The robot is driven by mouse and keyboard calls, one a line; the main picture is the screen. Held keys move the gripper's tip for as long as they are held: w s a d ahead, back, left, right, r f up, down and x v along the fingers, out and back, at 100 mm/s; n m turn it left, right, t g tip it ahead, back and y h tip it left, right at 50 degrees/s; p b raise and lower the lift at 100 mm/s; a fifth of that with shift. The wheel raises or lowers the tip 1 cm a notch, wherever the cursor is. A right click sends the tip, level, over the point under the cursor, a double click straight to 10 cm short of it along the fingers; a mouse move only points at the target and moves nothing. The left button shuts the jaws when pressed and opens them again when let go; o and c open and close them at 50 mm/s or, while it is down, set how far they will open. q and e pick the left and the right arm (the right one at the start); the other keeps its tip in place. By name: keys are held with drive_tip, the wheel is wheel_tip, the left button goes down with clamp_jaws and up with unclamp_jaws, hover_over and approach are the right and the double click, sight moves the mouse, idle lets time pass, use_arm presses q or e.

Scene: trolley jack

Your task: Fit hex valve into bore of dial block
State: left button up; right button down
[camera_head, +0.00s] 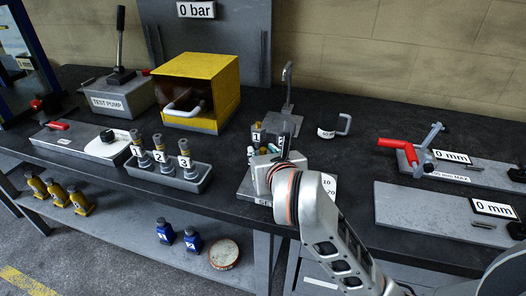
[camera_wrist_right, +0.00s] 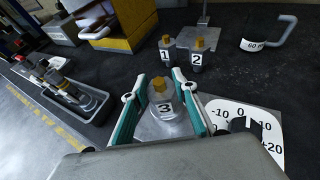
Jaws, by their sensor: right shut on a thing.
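A hex valve (camera_wrist_right: 160,88) with a brass-coloured top and a label 3 stands between the fingers of my right gripper (camera_wrist_right: 162,92) in the right wrist view. The fingers are shut on it, one on each side. The head view shows this gripper (camera_head: 264,153) from behind, and its arm hides much of the valve. The dial block (camera_head: 246,188) lies under the gripper. Its white dial face (camera_wrist_right: 264,126), with marks from -10 to +20, shows right of the gripper in the wrist view. The bore is hidden, so I cannot tell how the valve sits to it. My left gripper is out of view.
Brass-topped pieces 1 (camera_wrist_right: 166,52) and 2 (camera_wrist_right: 197,58) stand just behind. A grey tray (camera_head: 203,182) with numbered fittings is at left, near a yellow box (camera_head: 205,70). A 60 mm hook piece (camera_head: 327,132) stands behind right. The bench between it and the red-handled tool (camera_head: 400,143) is clear.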

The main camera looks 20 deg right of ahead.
drive_tip(key=c, duration=1.5)
unclamp_jaws()
wheel_tip(320, 180, up, 10)
drive_tip(key=shift+r, duration=0.1)
